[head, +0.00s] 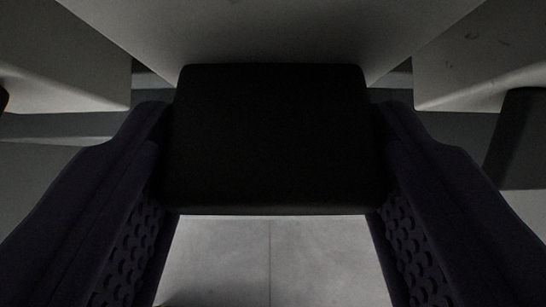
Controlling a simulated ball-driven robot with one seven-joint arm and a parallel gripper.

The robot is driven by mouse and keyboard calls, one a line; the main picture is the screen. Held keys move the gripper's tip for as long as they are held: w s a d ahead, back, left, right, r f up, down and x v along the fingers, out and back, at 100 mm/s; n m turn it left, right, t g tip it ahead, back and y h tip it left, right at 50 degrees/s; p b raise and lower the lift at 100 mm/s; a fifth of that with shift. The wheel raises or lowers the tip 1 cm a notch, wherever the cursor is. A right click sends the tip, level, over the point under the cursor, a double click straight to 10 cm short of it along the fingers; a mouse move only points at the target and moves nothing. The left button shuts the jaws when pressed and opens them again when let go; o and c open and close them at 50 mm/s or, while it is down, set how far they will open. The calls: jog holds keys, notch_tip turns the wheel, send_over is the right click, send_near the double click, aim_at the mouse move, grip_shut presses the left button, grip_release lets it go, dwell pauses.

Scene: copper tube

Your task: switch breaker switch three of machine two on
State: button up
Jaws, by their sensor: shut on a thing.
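A wide black block, which looks like a breaker switch handle (275,165), fills the middle of the head view. My gripper (272,125) has one dark finger at each side of it. The fingers touch the block's left and right ends and are shut on it. No label or number shows, so I cannot tell which switch or machine this is, nor whether it stands on or off.
A pale grey housing (270,30) lies directly above the handle. Similar pale housings stand at the left (60,85) and right (475,60). Another dark block (516,140) shows at the right edge. Below is a grey tiled surface (225,260).

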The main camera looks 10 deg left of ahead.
jog(key=shift+s+f, duration=0.1)
dwell(0.3)
jog(key=o, duration=1)
jog(key=shift+o, duration=0.2)
jog(key=shift+s+r, duration=0.1)
jog(key=shift+r, duration=0.3)
jog(key=p+v, duration=0.2)
jog(key=v, duration=0.5)
jog(key=shift+s+d+f, duration=0.1)
jog(key=shift+f, duration=0.05)
